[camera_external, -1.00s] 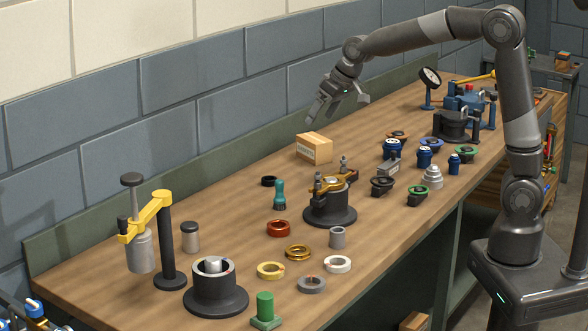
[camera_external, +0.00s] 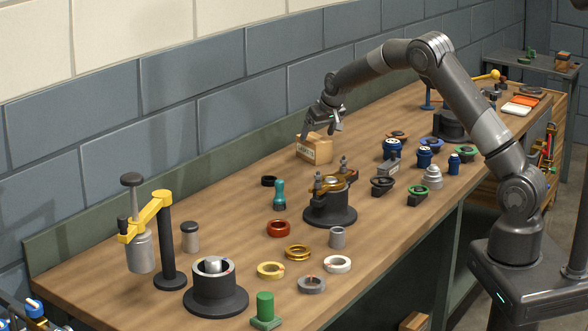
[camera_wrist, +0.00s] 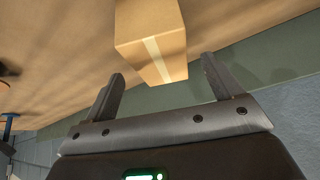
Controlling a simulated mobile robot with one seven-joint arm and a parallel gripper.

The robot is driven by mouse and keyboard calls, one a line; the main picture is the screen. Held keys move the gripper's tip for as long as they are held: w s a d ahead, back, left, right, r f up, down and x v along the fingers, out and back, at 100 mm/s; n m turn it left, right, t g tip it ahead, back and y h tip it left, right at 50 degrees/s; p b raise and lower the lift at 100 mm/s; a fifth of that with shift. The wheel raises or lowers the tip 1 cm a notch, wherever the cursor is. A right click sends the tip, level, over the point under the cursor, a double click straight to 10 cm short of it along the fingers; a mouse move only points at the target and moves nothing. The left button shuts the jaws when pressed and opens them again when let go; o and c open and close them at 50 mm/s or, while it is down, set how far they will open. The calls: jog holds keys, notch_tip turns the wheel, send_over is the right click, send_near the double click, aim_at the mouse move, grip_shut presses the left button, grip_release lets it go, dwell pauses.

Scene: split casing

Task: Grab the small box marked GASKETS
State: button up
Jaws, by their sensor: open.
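The small cardboard box (camera_external: 314,149) stands on the bench near the back wall, with a white label on its front face; the print is too small to read for certain. My gripper (camera_external: 320,127) is open just above and at the box in the external view, its fingers near the box's top. In the wrist view the box (camera_wrist: 150,42) shows brown sides and a pale tape strip. There the open fingers (camera_wrist: 160,84) lie to either side of its near end, with gaps, and it is not gripped.
On the wooden bench (camera_external: 110,295), a dark fixture (camera_external: 330,207) stands in front of the box. Blue parts (camera_external: 393,149) stand to the right. The block wall (camera_external: 240,115) is close behind.

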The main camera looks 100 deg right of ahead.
jog(key=shift+a+x, duration=0.1)
jog(key=shift+x, duration=1.65)
jog(key=shift+a+x, duration=0.15)
jog(key=shift+x, duration=1.6)
jog(key=shift+f, duration=0.1)
jog(key=shift+c, duration=0.2)
jog(key=c, duration=1.1)
